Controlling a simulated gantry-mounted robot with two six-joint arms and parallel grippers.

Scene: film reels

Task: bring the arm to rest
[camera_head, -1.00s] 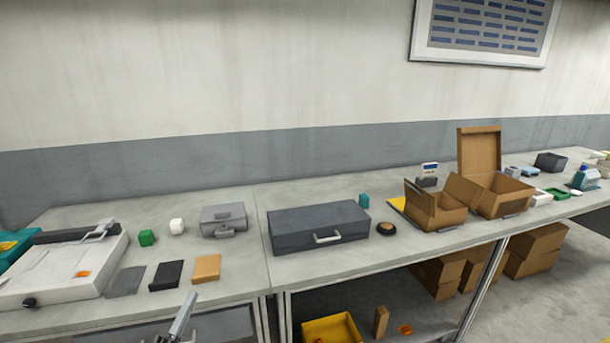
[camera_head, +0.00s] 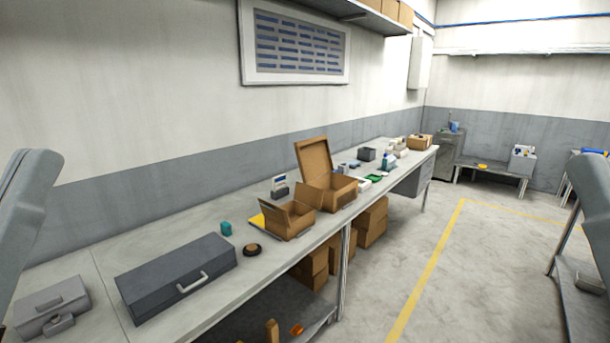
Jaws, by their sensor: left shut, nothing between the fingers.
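My left arm (camera_head: 24,205) shows as a grey link at the left edge. Its fingers are outside the picture. A grey link of my right arm (camera_head: 594,205) cuts in at the right edge, and no right fingers show. Neither arm is seen touching anything on the bench.
The long bench (camera_head: 185,235) holds a small grey case (camera_head: 45,312), a dark case (camera_head: 178,272), a round black item (camera_head: 252,250), a teal block (camera_head: 226,229) and open cardboard boxes (camera_head: 288,218). Brown boxes (camera_head: 372,222) stand below.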

